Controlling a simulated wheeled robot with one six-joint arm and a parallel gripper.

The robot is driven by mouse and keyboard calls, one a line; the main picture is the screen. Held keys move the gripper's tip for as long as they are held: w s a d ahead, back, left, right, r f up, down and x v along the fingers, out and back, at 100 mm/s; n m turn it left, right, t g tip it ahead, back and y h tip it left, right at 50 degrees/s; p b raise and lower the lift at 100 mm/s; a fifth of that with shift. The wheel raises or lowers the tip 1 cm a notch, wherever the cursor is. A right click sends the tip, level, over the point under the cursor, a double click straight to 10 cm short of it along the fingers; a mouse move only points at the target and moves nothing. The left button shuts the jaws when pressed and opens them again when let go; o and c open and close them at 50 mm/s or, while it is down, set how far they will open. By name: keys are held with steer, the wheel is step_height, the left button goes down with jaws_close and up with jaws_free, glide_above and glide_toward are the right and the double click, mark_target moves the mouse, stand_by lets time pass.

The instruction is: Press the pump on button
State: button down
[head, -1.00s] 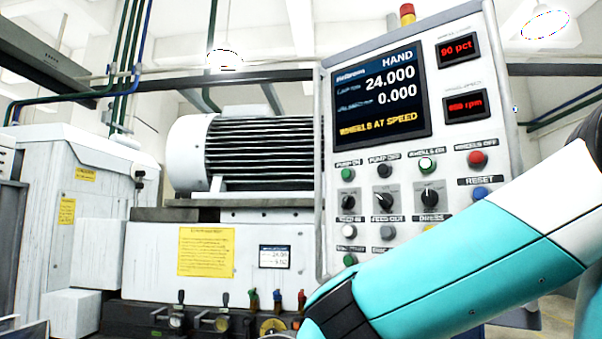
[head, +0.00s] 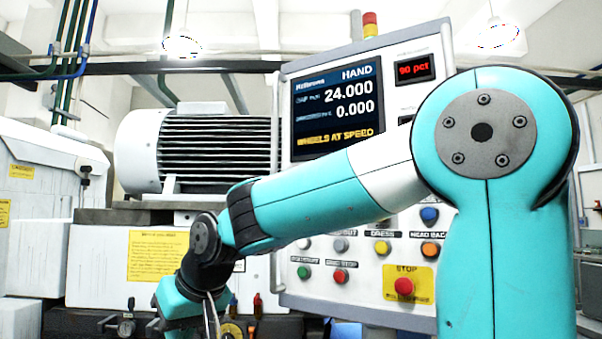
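The control panel (head: 368,267) stands upright in the middle of the head view, with its screen (head: 338,105) reading HAND, 24.000, 0.000 and WHEELS AT SPEED. The pump on button, at the upper left of the button rows, is hidden behind my arm. My gripper (head: 213,318) is at the bottom of the view, left of the panel and below its upper buttons. Only thin, light-coloured parts of it show, cut off by the lower picture edge. I cannot tell whether it is open or shut, and I see nothing held in it.
Lower panel buttons show: green (head: 304,272), red (head: 341,276), yellow (head: 382,248), orange (head: 430,250), blue (head: 429,215), and the red stop button (head: 404,287) on yellow. A large white motor (head: 135,150) sits left of the panel. Small levers (head: 131,305) line the lower left.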

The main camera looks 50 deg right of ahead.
steer(key=w+d+r+m+h+p, duration=0.1)
steer(key=d+r+m+h+p, duration=0.1)
steer(key=d+r, duration=0.6)
steer(key=w+d+r+m+t+h+p, duration=0.1)
steer(key=d+r+m+h, duration=0.3)
steer(key=d+r, duration=0.4)
steer(key=w+d+r+m+t+h+p, duration=0.1)
steer(key=w+d+r+m+h+p, duration=0.2)
steer(key=d+r, duration=0.6)
steer(key=shift+d+m+p, duration=0.3)
steer(key=shift+d+m, duration=0.45)
steer(key=shift+m, duration=0.15)
steer(key=shift+d+r, duration=0.1)
steer(key=w+d+p, duration=0.1)
steer(key=d+p, duration=0.1)
steer(key=d, duration=0.6)
steer(key=shift+d, duration=0.25)
steer(key=shift+d+p, duration=0.1)
steer(key=shift+p, duration=0.2)
steer(key=shift+w+d, duration=0.1)
steer(key=shift+d, duration=0.15)
